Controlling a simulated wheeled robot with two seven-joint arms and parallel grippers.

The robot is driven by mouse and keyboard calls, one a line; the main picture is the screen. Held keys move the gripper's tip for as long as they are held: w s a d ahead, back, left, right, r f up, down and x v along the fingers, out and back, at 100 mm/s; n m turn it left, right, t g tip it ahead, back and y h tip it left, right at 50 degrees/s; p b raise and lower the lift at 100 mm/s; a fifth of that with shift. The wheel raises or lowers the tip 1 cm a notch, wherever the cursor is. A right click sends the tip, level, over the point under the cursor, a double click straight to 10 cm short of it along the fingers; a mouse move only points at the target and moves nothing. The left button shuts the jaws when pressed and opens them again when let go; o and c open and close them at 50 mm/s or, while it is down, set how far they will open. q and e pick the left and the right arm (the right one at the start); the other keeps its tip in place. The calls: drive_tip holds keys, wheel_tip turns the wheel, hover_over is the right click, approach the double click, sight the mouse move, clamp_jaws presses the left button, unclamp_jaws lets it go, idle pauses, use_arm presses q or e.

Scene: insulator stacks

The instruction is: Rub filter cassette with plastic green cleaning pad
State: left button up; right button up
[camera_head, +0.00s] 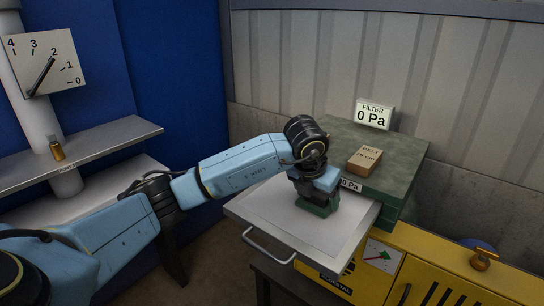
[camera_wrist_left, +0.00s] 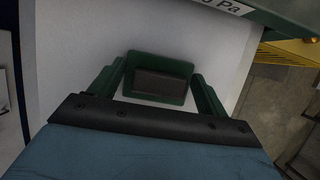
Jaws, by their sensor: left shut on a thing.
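The filter cassette (camera_head: 262,216) is a pale flat panel with a bar handle (camera_head: 268,246) at its front, standing out from the green filter housing (camera_head: 398,160). In the wrist view its pale surface (camera_wrist_left: 80,60) fills much of the picture. My left gripper (camera_head: 318,205) is over the cassette, pointing down. It is shut on the green cleaning pad (camera_wrist_left: 160,58), whose dark block (camera_wrist_left: 160,86) shows between the fingers. The pad is at or very near the panel surface; exact contact is hidden. My right gripper is not in view.
A brown box (camera_head: 365,160) and a sign reading "FILTER 0 Pa" (camera_head: 373,115) are on the housing. A yellow cabinet (camera_head: 440,265) stands at the right. A shelf (camera_head: 90,150) with a small brass item (camera_head: 57,149) and a dial (camera_head: 45,63) are at the left.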

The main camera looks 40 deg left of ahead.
sight(329, 205)
use_arm(q)
drive_tip(key=d, duration=0.3)
drive_tip(key=shift+s+d, duration=0.1)
wheel_tip(329, 205, up, 2)
drive_tip(key=shift+r+p, duration=0.25)
drive_tip(key=shift+p, duration=0.45)
drive_tip(key=shift+r+p, duration=1.6)
drive_tip(key=shift+r, duration=1.2)
